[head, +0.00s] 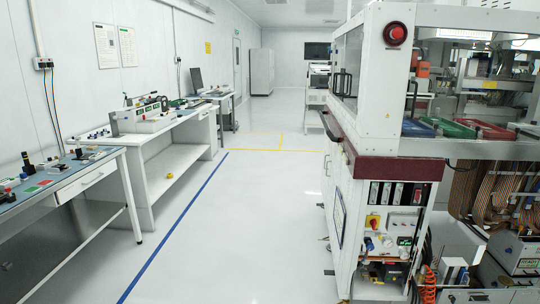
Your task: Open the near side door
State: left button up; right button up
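The white test handler (376,120) stands at the right, its near corner towards me. On its left-facing side are clear window panels (351,62) in white frames, with dark handles (343,84); these panels look shut. On the side facing me, a black upright handle (411,98) stands beside the corner post. Behind it I see coloured trays and machinery; I cannot tell whether a clear door pane covers them. Neither of my grippers is in view.
A red button (395,33) is on the corner post. Below, an open bay shows switches (373,222) and cables. Two workbenches (178,122) (75,180) line the left wall. The pale floor (235,220) between is clear, with a blue line along it.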

aim_at(353, 45)
jog(key=i+j+z, duration=0.1)
jog(key=i+z, duration=0.15)
jog(key=i, duration=0.15)
jog(key=i+j+z, duration=0.15)
jog(key=i+z, duration=0.15)
jog(key=i, duration=0.15)
jog(key=i+j+z, duration=0.35)
jog(key=i, duration=0.3)
jog(key=i+j+z, duration=0.1)
jog(key=i, duration=0.25)
jog(key=i+j, duration=0.3)
jog(key=i+z, duration=0.05)
